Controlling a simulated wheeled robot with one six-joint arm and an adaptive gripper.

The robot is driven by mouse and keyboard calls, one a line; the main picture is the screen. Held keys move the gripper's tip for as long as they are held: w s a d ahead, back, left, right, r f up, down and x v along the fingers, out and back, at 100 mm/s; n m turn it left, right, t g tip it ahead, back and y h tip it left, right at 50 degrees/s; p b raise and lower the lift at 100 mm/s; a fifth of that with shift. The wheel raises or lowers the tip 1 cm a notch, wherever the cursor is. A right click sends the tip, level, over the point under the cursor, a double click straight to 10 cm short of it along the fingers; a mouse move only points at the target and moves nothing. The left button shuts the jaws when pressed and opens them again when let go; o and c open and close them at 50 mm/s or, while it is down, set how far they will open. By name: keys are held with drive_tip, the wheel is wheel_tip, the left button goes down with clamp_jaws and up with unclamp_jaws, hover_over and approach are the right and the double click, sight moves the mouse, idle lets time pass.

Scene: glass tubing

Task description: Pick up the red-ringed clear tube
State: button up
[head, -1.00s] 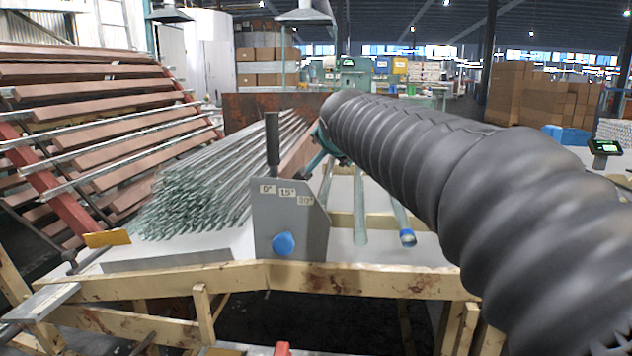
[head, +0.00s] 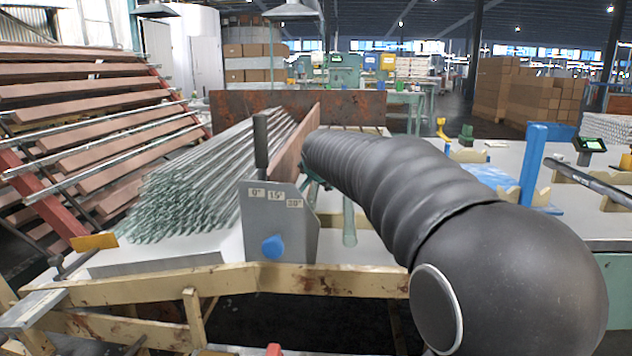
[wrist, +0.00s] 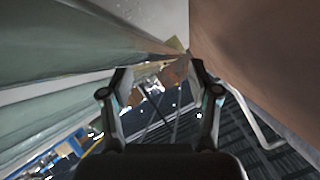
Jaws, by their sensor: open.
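Clear greenish glass tubes lie at the left of the wrist view; the upper one (wrist: 70,45) and a lower one (wrist: 50,115) run towards the fingertips. I cannot make out a red ring on either. One loose clear tube (head: 349,222) shows beside my arm in the head view, with no red ring visible. My gripper (wrist: 157,68) is open, with nothing seen between its fingers. The tubes pass to the left of the fingers. In the head view my black-sleeved arm hides most of the gripper and the table behind it.
A large bundle of glass tubes (head: 205,185) lies left of a brown board (head: 292,150). A brown surface (wrist: 260,50) is close to the right finger. A blue post (head: 532,165) stands right.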

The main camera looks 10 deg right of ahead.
drive_tip(key=x, duration=0.4)
drive_tip(key=shift+w+d+f, duration=0.1)
drive_tip(key=shift+w+d, duration=0.1)
drive_tip(key=shift+w, duration=0.15)
clamp_jaws()
